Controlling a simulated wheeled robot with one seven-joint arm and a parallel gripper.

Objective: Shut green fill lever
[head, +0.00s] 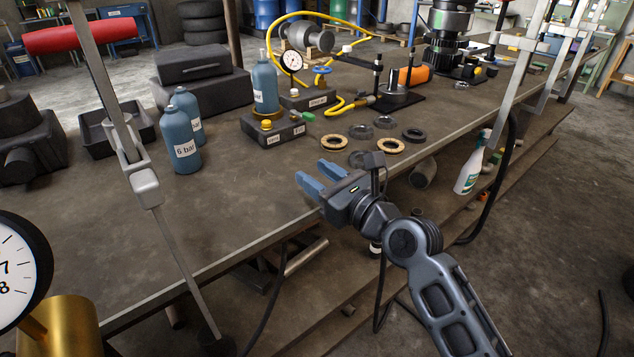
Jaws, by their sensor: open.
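The small green fill lever (307,116) sticks out at the right end of a dark labelled block (275,130) on the workbench. It is too small here to tell its exact angle. A blue bottle (265,88) stands upright on that block, above a yellow collar. My gripper (311,174) has blue fingers, spread apart and empty. It hangs over the front edge of the bench, nearer to me than the lever and clear of it.
Several tan and dark rings (390,146) lie right of the block. A gauge (291,62), blue-handled valve (322,70) and yellow hose (330,17) stand behind it. Two blue bottles (181,140) stand left. Bare bench top (200,215) lies left of my gripper.

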